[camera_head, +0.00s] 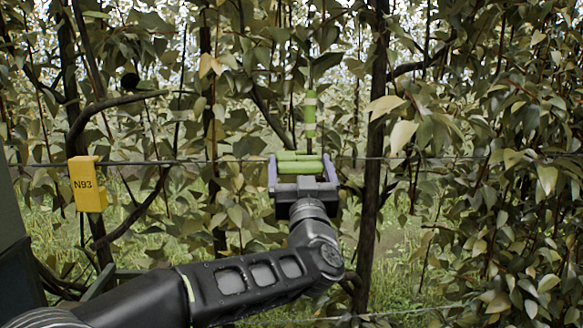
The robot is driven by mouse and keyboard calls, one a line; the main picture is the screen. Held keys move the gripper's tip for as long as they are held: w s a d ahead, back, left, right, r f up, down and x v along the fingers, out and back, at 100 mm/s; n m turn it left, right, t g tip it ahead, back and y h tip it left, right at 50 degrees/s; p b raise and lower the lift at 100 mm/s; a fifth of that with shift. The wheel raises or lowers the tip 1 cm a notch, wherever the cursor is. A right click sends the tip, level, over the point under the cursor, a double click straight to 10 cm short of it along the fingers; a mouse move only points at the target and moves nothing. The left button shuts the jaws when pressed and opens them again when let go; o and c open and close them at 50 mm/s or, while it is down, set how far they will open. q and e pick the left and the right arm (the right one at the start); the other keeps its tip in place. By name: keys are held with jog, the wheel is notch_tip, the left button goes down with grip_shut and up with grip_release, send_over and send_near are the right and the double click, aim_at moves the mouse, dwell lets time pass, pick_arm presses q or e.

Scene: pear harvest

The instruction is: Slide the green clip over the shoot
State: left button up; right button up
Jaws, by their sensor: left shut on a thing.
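My left gripper (300,170) reaches up from below at the middle of the view. It is shut on the green clip (299,167), which lies crosswise between its two fingers. A bright green upright shoot (310,118) with paler bands stands just above the clip, a little right of its middle. The shoot's lower end meets the clip's top edge in the picture. I cannot tell whether the clip is around the shoot or only in front of it. My right gripper is not in view.
A thin trellis wire (225,161) runs across at the clip's height. A yellow tag marked N93 (88,185) hangs on it at left. A dark trunk (374,200) stands right of my gripper. Dense leaves (500,150) fill the right side.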

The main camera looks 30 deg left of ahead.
pick_arm(q)
jog(key=o, duration=1.7)
jog(key=shift+d, duration=0.25)
jog(key=shift+c, duration=0.2)
jog(key=shift+o, duration=0.9)
jog(key=shift+w+d, duration=0.1)
jog(key=shift+w, duration=0.05)
jog(key=shift+s+d+f, duration=0.1)
jog(key=shift+s+f, duration=0.05)
jog(key=shift+s, duration=0.1)
jog(key=b+v, duration=0.2)
jog(key=v, duration=0.4)
jog(key=shift+s+f+b, duration=0.1)
jog(key=shift+f+b, duration=0.05)
jog(key=shift+b, duration=0.2)
jog(key=shift+s+d+f, duration=0.1)
jog(key=shift+s+d, duration=0.2)
jog(key=shift+s, duration=0.05)
